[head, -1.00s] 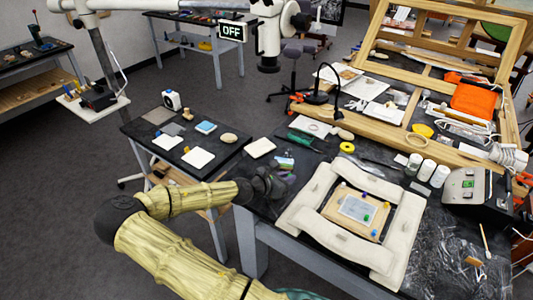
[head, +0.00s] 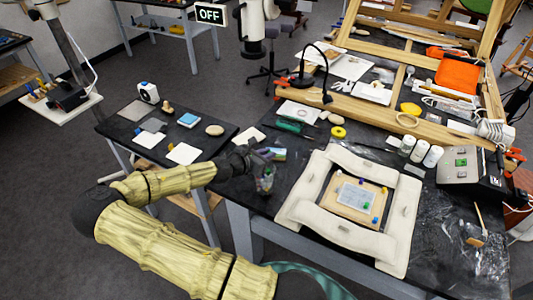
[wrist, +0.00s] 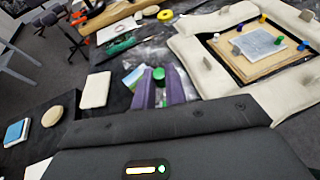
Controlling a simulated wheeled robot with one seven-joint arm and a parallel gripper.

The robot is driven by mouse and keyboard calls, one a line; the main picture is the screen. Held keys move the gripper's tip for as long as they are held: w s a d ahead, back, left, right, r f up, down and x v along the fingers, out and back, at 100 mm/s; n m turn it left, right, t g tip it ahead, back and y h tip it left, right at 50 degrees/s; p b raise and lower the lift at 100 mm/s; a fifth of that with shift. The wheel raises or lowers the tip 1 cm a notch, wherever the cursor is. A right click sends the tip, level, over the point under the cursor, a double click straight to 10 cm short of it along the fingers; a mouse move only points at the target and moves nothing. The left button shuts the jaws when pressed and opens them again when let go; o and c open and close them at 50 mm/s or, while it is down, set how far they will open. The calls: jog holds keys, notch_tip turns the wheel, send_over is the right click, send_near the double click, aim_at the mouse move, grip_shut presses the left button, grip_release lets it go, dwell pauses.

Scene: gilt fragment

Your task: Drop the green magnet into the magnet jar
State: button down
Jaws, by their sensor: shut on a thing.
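My gripper (wrist: 160,90) has two purple-grey fingers closed on a small green magnet (wrist: 158,73), which shows between the fingertips in the wrist view. In the head view my gripper (head: 265,180) is over the near left corner of the dark worktable, left of the cream padded frame. It is small and cluttered there, and its height above the table is unclear. A wooden board (head: 357,196) inside the padded frame carries a light sheet and several coloured magnets, including yellow and blue ones. I cannot clearly make out the magnet jar in either view.
A colourful card (wrist: 134,76) lies just beyond my fingers. A white tile (wrist: 95,90) lies left of it, and a green-handled tool (wrist: 117,47) behind. A side table (head: 120,125) with small samples stands left. White bottles (head: 420,149) and a wooden frame (head: 390,115) stand farther back.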

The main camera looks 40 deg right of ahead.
jog(key=shift+f+b, duration=3.1)
jog(key=c, duration=1.4)
grip_release()
jog(key=shift+o, duration=0.2)
jog(key=shift+a+r, duration=0.1)
jog(key=b+v, duration=0.1)
jog(key=v, duration=1.6)
jog(key=shift+a+b, duration=0.15)
jog(key=shift+b, duration=0.2)
jog(key=shift+w, duration=0.15)
jog(key=shift+s, duration=0.2)
